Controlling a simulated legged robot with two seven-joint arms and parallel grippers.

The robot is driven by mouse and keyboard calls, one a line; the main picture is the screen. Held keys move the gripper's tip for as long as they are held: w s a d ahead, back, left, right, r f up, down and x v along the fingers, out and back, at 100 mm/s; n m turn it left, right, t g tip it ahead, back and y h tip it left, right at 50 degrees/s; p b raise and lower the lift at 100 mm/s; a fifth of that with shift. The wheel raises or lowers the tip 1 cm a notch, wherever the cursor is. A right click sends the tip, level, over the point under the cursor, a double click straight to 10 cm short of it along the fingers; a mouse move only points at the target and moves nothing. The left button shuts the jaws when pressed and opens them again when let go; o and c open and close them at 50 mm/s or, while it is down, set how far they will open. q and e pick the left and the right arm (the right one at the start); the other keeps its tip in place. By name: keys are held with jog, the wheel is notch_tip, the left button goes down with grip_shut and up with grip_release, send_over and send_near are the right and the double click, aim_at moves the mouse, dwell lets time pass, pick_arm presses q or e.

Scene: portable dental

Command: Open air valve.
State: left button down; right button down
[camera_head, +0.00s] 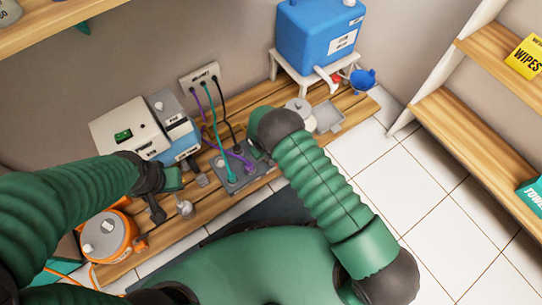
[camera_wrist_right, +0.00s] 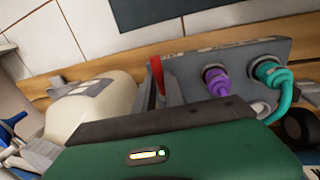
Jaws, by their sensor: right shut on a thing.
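A grey manifold box (camera_head: 235,178) with purple and teal hose fittings stands on the wooden bench. In the right wrist view its panel (camera_wrist_right: 230,62) shows a purple fitting, a teal fitting and, at its left end, a red valve lever (camera_wrist_right: 156,74). My right gripper (camera_wrist_right: 160,92) is shut on the red lever, with its dark fingers around it. In the head view my right gripper (camera_head: 257,151) reaches the box's right end, and my arm hides the lever. My left gripper (camera_head: 172,192) is over the bench left of the box; its jaw opening is unclear.
A white and blue machine (camera_head: 132,132) stands behind my left gripper. An orange canister (camera_head: 108,237) is at the bench's left end. Hoses run up to a wall outlet (camera_head: 202,76). A blue tank (camera_head: 318,35) stands on a white stand at the back. Tiled floor (camera_head: 420,210) is clear.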

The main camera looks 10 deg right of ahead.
jog(key=shift+a, duration=0.1)
jog(key=c, duration=1.4)
grip_release()
jog(key=shift+c, duration=0.2)
jog(key=s+a+r+p, duration=0.1)
jog(key=a+r+p, duration=0.2)
jog(key=r+p, duration=0.5)
notch_tip(320, 180, up, 8)
jog(key=shift+r, duration=0.2)
jog(key=shift+s, duration=0.1)
